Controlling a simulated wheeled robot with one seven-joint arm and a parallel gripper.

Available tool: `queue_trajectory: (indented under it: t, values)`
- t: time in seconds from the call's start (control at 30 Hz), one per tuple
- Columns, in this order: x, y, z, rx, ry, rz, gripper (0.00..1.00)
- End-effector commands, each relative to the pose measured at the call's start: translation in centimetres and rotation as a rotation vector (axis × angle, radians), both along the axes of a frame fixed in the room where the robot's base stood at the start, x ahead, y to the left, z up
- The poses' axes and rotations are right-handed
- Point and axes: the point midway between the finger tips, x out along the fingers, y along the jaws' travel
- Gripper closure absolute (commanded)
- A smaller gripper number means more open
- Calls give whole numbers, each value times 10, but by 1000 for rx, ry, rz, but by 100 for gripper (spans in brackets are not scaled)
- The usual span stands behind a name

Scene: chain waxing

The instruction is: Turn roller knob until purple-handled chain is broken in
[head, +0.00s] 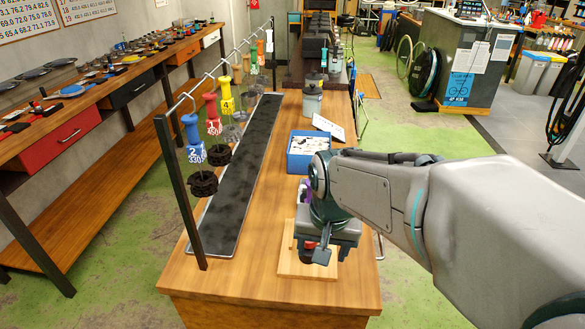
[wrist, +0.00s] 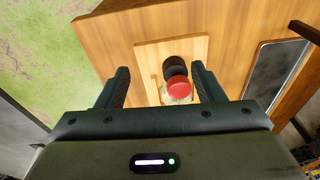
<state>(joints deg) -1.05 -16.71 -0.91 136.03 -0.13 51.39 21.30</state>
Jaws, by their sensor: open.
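The roller device stands on a pale wooden board (head: 290,262) near the front of the bench, mostly hidden by my gripper (head: 322,250) in the head view. A small red part (head: 310,245) shows beside the gripper. In the wrist view, a round red knob (wrist: 179,88) with a black part (wrist: 175,67) behind it lies between the fingers of my gripper (wrist: 160,78), closer to the right finger. The fingers are spread apart; contact with the knob cannot be told. A bit of purple (head: 303,190) shows behind my wrist; the purple-handled chain itself is not clearly visible.
A rack (head: 184,185) with blue, red, yellow and green handles and hanging chains stands on the left over a long dark tray (head: 232,190). A blue box (head: 300,165) and a grey canister (head: 312,103) stand farther back. The bench front is clear.

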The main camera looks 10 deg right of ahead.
Motion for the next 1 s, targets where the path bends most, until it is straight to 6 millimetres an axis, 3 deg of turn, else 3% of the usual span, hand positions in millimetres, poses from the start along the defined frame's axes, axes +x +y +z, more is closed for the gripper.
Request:
queue_trajectory:
  t: [0.03, 0.1, 0.4, 0.73, 1.0]
  values:
    - [14, 0, 17, 13, 29, -82, 38]
    - [32, 0, 24, 28, 62, -203, 38]
    - [82, 0, 30, 48, 147, -579, 38]
    - [89, 0, 15, 49, 158, -647, 38]
    - [89, 0, -17, 48, 159, -645, 38]
